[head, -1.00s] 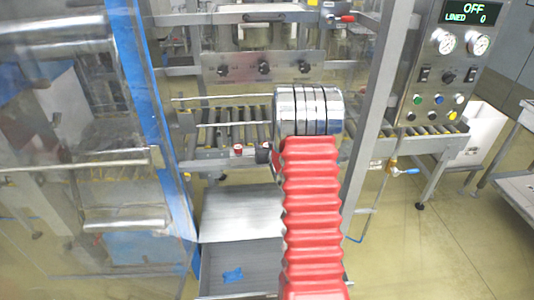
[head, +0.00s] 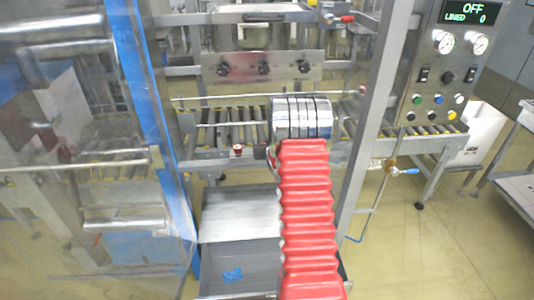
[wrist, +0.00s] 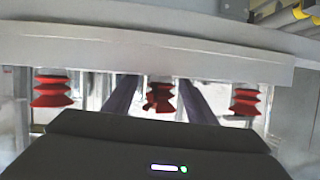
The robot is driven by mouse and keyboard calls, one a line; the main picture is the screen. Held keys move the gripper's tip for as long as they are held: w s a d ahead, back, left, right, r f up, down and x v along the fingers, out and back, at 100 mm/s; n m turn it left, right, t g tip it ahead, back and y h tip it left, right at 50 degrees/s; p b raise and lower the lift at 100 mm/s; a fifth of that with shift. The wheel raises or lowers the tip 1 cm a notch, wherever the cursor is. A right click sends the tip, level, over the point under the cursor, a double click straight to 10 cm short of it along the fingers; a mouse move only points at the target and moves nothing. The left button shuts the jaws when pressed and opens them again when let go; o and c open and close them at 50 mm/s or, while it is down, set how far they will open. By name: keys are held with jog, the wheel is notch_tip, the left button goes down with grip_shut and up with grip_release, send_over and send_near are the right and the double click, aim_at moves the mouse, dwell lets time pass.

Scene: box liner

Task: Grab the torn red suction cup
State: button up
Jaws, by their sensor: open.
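Three red bellows suction cups hang in a row under a pale grey bar (wrist: 150,50) in the wrist view. The middle cup (wrist: 161,92) has an uneven, ragged lower edge and looks torn. The left cup (wrist: 52,92) and right cup (wrist: 245,102) look whole. My gripper (wrist: 155,82) is open, with one dark finger on each side of the middle cup in the picture. I cannot tell how far apart in depth they are. The cup's lowest part is close above my dark gripper body. In the head view my own arm hides the gripper and cups.
A roller conveyor (head: 230,137) runs through the machine frame. A grey upright (head: 375,120) stands right of my arm, and a clear panel with a blue edge (head: 160,130) stands left. A control panel (head: 443,70) reads OFF. A blue piece (head: 233,275) lies in a grey tray below.

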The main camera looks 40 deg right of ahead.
jog(key=shift+c, duration=0.5)
jog(key=c, duration=1)
jog(key=shift+r, duration=0.1)
notch_tip(320, 180, up, 10)
dwell(0.5)
